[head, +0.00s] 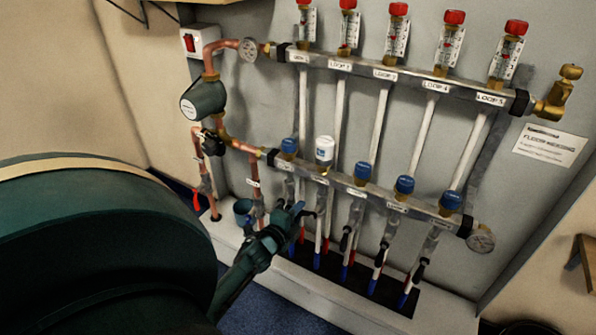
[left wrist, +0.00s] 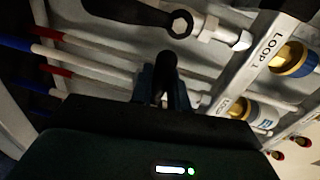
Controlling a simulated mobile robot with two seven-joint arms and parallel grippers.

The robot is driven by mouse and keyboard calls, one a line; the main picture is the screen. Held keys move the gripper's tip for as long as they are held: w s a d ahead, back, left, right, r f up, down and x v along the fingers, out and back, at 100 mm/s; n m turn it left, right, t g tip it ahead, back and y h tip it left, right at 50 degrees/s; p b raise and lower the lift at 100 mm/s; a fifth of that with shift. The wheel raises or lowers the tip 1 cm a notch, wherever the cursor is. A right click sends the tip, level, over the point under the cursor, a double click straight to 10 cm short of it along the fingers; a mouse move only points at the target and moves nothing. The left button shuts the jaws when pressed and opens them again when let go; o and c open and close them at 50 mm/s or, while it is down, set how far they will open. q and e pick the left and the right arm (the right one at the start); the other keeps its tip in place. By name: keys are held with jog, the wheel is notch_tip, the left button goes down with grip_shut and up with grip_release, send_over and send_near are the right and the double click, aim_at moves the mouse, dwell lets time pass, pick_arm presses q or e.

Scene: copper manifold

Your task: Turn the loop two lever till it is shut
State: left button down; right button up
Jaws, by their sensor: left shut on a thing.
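My left gripper (head: 299,211) reaches in from the left to the valves below the lower manifold bar. In the left wrist view my left gripper (left wrist: 165,82) is shut on a dark lever (left wrist: 164,62), taken to be the loop two lever. The fingers hide most of that lever, so its exact angle is hard to tell. The loop two pipe (head: 319,220) runs down under the white cap (head: 325,148). My right gripper is not in view.
A black lever (left wrist: 140,12) on the neighbouring LOOP 1 line lies close by. More black levers (head: 381,254) hang on the pipes to the right. A copper pump line (head: 208,60) stands left. Blue caps (head: 405,185) line the lower manifold bar (head: 390,204).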

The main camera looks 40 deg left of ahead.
pick_arm(q)
jog(key=shift+r+m, duration=0.2)
jog(key=shift+m, duration=0.2)
jog(key=c, duration=1.4)
grip_release()
jog(key=p+v, duration=0.3)
jog(key=v, duration=1)
jog(key=shift+d, duration=0.15)
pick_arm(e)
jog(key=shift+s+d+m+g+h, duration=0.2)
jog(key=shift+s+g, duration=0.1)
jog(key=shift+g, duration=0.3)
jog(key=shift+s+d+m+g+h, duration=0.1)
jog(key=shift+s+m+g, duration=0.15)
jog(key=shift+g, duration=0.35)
